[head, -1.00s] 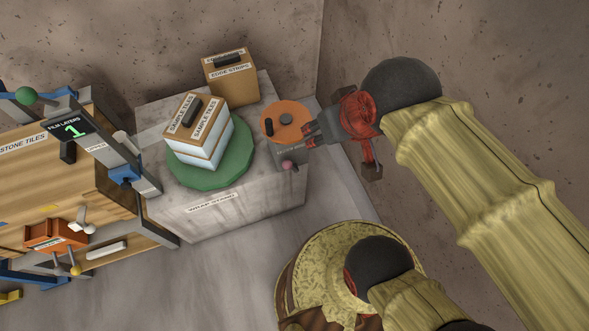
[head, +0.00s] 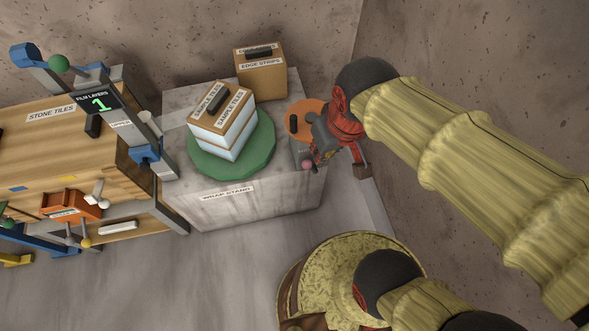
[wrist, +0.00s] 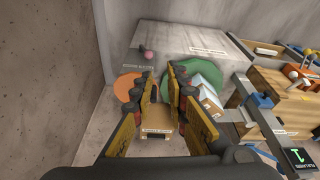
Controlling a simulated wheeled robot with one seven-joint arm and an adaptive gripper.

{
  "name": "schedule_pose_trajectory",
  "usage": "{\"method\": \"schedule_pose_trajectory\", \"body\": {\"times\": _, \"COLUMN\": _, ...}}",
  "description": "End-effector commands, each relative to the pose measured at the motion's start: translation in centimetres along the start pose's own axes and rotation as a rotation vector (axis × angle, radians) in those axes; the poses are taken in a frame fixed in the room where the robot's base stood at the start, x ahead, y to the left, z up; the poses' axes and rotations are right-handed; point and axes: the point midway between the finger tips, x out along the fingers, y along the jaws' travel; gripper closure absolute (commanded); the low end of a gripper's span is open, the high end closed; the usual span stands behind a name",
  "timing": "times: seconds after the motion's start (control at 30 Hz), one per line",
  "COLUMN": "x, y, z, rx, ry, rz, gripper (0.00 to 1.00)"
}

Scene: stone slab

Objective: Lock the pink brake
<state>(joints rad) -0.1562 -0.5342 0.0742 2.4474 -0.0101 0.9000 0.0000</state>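The pink brake knob (head: 307,164) sits at the front right corner of the stone wrap stand, below the orange disc (head: 300,117). In the wrist view the pink knob (wrist: 149,55) shows just beyond the fingertips, apart from them. My gripper (head: 317,150) is beside the knob in the head view and covers part of the orange disc and its grey mount. In the wrist view my gripper (wrist: 162,74) is open, with nothing between its fingers. The brake's mount is partly hidden in the head view.
The wrap stand (head: 245,205) carries a green turntable (head: 262,155) with wrapped sample tiles (head: 222,120), and an edge strips box (head: 262,75) behind. A wooden table (head: 50,150) with a film frame stands left. A wall (head: 470,60) rises close on the right.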

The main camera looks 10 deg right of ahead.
Motion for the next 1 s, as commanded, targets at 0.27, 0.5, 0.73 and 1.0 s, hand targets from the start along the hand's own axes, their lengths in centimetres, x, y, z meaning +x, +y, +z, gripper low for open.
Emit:
{"method": "schedule_pose_trajectory", "body": {"times": 0.27, "x": 8.2, "y": -2.5, "z": -1.4, "rx": -0.181, "ry": -0.195, "rz": 0.025, "gripper": 1.00}}
{"method": "schedule_pose_trajectory", "body": {"times": 0.5, "x": 15.5, "y": -4.6, "z": -2.5, "rx": -0.399, "ry": -0.337, "rz": 0.062, "gripper": 1.00}}
{"method": "schedule_pose_trajectory", "body": {"times": 0.73, "x": 23.4, "y": -6.5, "z": -3.3, "rx": -0.656, "ry": -0.460, "rz": 0.098, "gripper": 1.00}}
{"method": "schedule_pose_trajectory", "body": {"times": 1.0, "x": 33.3, "y": -8.3, "z": -4.0, "rx": -1.018, "ry": -0.584, "rz": 0.131, "gripper": 1.00}}
